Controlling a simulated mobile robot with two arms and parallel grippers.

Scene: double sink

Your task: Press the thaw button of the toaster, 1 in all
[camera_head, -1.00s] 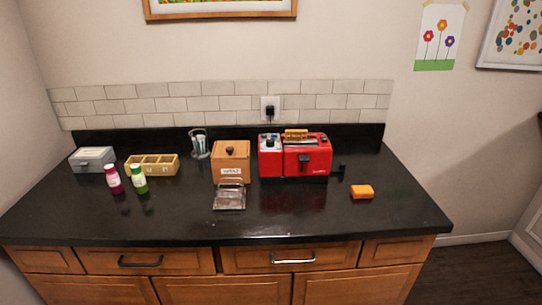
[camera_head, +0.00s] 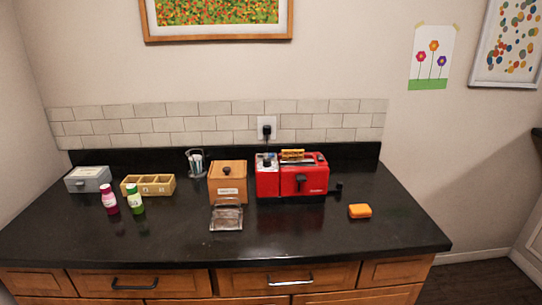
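The red toaster (camera_head: 316,184) stands on the black counter near the backsplash, right of the middle. Bread or a similar golden item (camera_head: 292,155) shows at its top slot. A silver panel with a dark knob (camera_head: 267,161) is on its left part, and a dark lever is on its front. The thaw button is too small to make out. Neither of my grippers shows in the head view.
A wooden box (camera_head: 228,186) stands just left of the toaster, with a clear dish (camera_head: 226,216) before it. An orange block (camera_head: 360,211) lies to the right. Two bottles (camera_head: 135,200), a yellow tray (camera_head: 130,188) and a grey box (camera_head: 89,180) are left. The front counter is clear.

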